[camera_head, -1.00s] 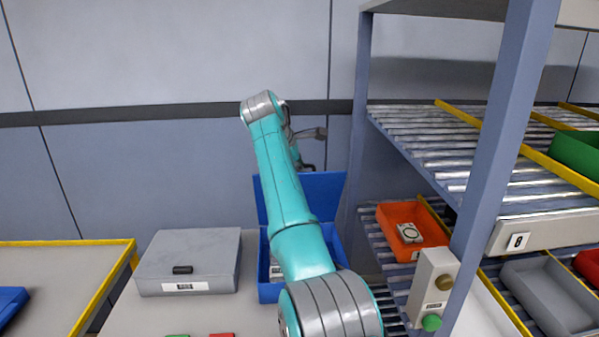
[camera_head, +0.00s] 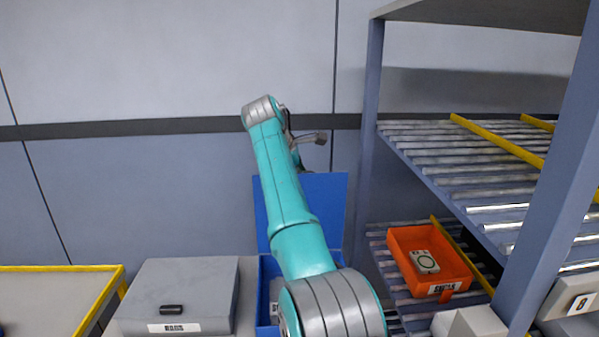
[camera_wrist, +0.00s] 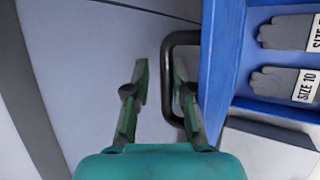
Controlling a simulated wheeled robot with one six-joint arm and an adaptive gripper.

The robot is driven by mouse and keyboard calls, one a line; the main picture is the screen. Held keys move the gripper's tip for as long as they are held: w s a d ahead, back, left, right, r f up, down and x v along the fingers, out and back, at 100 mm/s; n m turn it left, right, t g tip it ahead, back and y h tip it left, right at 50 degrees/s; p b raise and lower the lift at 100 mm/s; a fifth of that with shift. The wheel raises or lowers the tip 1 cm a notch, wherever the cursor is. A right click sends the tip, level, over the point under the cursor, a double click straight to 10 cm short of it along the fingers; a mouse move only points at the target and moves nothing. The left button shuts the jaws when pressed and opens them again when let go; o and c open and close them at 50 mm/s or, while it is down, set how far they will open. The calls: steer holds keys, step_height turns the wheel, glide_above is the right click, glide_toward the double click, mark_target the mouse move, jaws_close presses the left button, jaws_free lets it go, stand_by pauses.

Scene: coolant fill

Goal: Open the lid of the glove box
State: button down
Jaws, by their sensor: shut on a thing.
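The blue glove box (camera_head: 268,316) stands behind my arm, partly hidden by it. Its blue lid (camera_head: 329,204) is raised, standing up at the back of the box. In the wrist view the lid's edge (camera_wrist: 222,58) runs beside a dark loop handle (camera_wrist: 183,38). My gripper (camera_wrist: 161,82) has its two green fingers on either side of one bar of this handle, shut on it. Grey gloves (camera_wrist: 285,32) with size labels show inside the box.
A closed grey box (camera_head: 181,290) with a black handle stands left of the blue box. A roller rack (camera_head: 470,165) with an upright post (camera_head: 556,170) stands close on the right, holding an orange bin (camera_head: 436,283). The wall behind is plain.

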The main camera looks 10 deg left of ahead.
steer(key=shift+w+f, duration=0.15)
steer(key=shift+f, duration=0.3)
steer(key=c, duration=1.5)
jaws_free()
steer(key=shift+f, duration=0.15)
steer(key=v, duration=1.1)
steer(key=shift+w+a+r, duration=0.1)
steer(key=shift+w+r, duration=0.2)
steer(key=shift+w, duration=0.1)
steer(key=shift+v, duration=1.15)
steer(key=shift+s+f, duration=0.1)
